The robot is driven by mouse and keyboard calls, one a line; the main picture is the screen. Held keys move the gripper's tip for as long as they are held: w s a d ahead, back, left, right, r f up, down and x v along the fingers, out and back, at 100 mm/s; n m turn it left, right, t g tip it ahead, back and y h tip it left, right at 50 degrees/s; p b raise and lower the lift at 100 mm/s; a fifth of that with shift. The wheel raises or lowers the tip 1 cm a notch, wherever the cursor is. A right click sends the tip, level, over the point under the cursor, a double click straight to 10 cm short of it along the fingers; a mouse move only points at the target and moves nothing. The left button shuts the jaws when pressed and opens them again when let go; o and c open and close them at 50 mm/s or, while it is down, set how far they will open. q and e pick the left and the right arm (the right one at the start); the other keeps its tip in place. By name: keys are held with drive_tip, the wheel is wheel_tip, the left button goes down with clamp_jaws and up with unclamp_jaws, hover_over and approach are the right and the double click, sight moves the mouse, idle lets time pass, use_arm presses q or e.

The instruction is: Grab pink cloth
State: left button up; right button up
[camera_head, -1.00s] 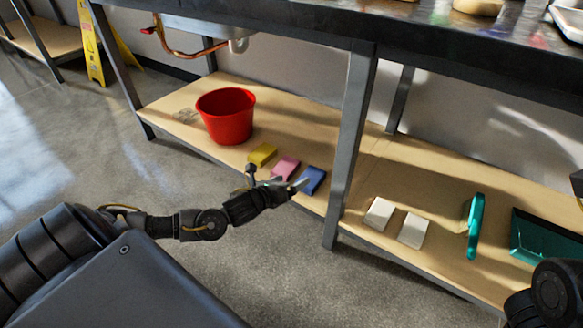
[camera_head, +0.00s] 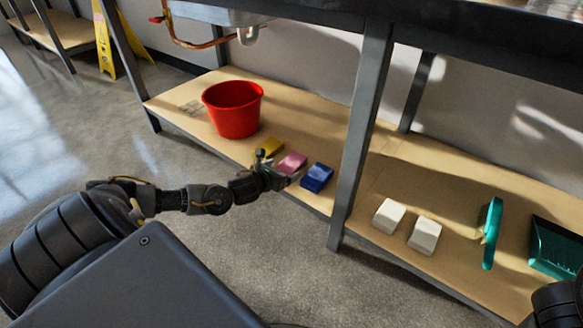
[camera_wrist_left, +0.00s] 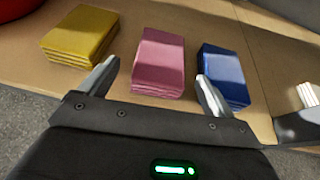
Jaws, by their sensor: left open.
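The pink cloth (camera_head: 291,163) is a folded stack on the low wooden shelf, between a yellow cloth (camera_head: 267,147) and a blue cloth (camera_head: 316,177). In the left wrist view the pink cloth (camera_wrist_left: 159,62) lies just ahead of my left gripper (camera_wrist_left: 155,82), roughly between its two fingers. The fingers are apart and hold nothing; the right finger is close to the blue cloth (camera_wrist_left: 222,73). In the head view my left gripper (camera_head: 281,173) is at the shelf's front edge beside the pink cloth. My right gripper is not in view.
A red bucket (camera_head: 233,112) stands left of the cloths on the shelf (camera_head: 300,117). A metal table leg (camera_head: 362,125) rises right of the blue cloth. Beyond it are two white blocks (camera_head: 388,215) and a teal dustpan (camera_head: 555,247). A yellow floor sign (camera_head: 104,40) stands far left.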

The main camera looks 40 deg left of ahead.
sight(287, 167)
use_arm(q)
drive_tip(key=b+x, duration=0.2)
drive_tip(key=x, duration=0.3)
drive_tip(key=shift+s+f+b, duration=0.1)
drive_tip(key=shift+b, duration=0.25)
drive_tip(key=shift+w, duration=0.25)
drive_tip(key=c, duration=1.1)
